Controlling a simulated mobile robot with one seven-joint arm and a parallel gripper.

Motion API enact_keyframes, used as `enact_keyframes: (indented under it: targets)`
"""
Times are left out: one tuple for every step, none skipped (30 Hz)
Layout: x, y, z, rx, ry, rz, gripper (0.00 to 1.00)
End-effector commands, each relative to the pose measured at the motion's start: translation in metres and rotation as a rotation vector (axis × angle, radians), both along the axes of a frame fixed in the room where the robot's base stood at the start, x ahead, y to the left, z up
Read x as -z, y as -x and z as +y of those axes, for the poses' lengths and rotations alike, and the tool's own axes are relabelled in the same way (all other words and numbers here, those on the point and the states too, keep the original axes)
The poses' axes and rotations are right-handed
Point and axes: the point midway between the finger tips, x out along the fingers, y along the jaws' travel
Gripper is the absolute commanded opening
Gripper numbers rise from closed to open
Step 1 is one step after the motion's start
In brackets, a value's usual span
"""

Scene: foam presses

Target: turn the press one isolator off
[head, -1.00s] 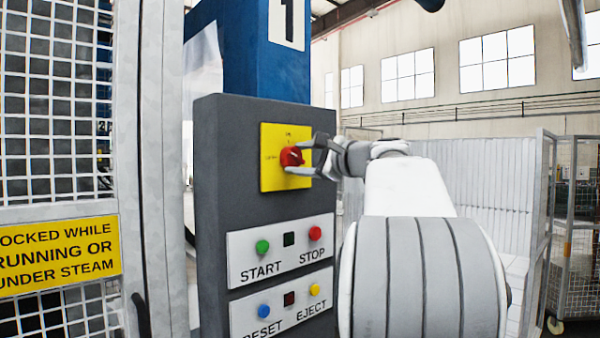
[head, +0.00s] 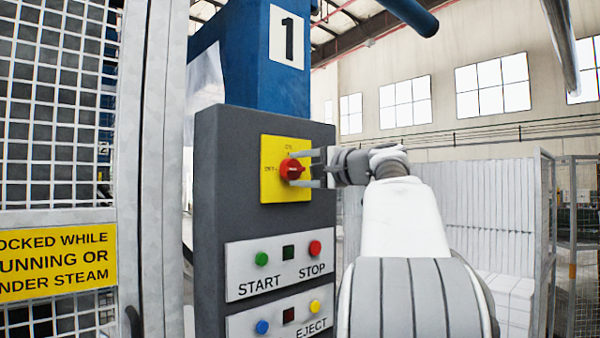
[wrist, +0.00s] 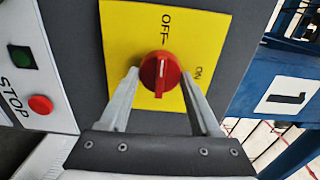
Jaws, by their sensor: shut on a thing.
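The press one isolator is a red rotary knob (head: 291,169) on a yellow plate (head: 270,194), high on a dark grey control post. OFF is marked at the plate's left and ON at its top. In the wrist view the knob (wrist: 160,74) has a white line that points up at the OFF mark. My gripper (head: 295,169) comes in from the right, with one finger above and one below the knob. In the wrist view my gripper (wrist: 160,78) has a finger on each side of the knob and is shut on it.
Below the isolator are a green START button (head: 262,258), a red STOP button (head: 314,248), a blue button (head: 262,326) and a yellow EJECT button (head: 314,306). A mesh guard (head: 60,150) stands at the left. A blue column (head: 265,80) marked 1 rises behind.

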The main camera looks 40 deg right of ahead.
Motion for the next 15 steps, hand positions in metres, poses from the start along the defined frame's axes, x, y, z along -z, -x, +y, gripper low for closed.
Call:
enact_keyframes:
  targets:
    - [0.0005, -0.0003, 0.0002, -0.001, 0.002, 0.001, 0.09]
    - [0.0005, -0.0003, 0.0002, -0.001, 0.002, 0.001, 0.09]
    - [0.0004, -0.0002, 0.0002, -0.001, 0.002, 0.001, 0.09]
    - [0.0004, -0.0002, 0.0002, -0.001, 0.002, 0.001, 0.09]
    - [0.0004, -0.0002, 0.0002, -0.001, 0.002, 0.001, 0.09]
    - [0.0004, -0.0002, 0.0002, -0.001, 0.002, 0.001, 0.09]
    - [0.0004, -0.0002, 0.0003, -0.001, 0.002, 0.001, 0.09]
    - [0.0004, -0.0002, 0.0003, -0.001, 0.002, 0.001, 0.09]
    - [0.0004, -0.0002, 0.0003, -0.001, 0.002, 0.001, 0.09]
    - [0.0004, -0.0002, 0.0003, -0.001, 0.002, 0.001, 0.09]
    - [0.0004, -0.0002, 0.0003, -0.001, 0.002, 0.001, 0.70]
    - [0.0004, -0.0002, 0.0003, -0.001, 0.002, 0.001, 0.77]
    - [0.0003, -0.0002, 0.0003, -0.001, 0.002, 0.001, 0.82]
    - [0.0003, -0.0002, 0.0003, -0.001, 0.002, 0.001, 0.88]
    - [0.0003, -0.0002, 0.0002, -0.001, 0.002, 0.001, 0.94]
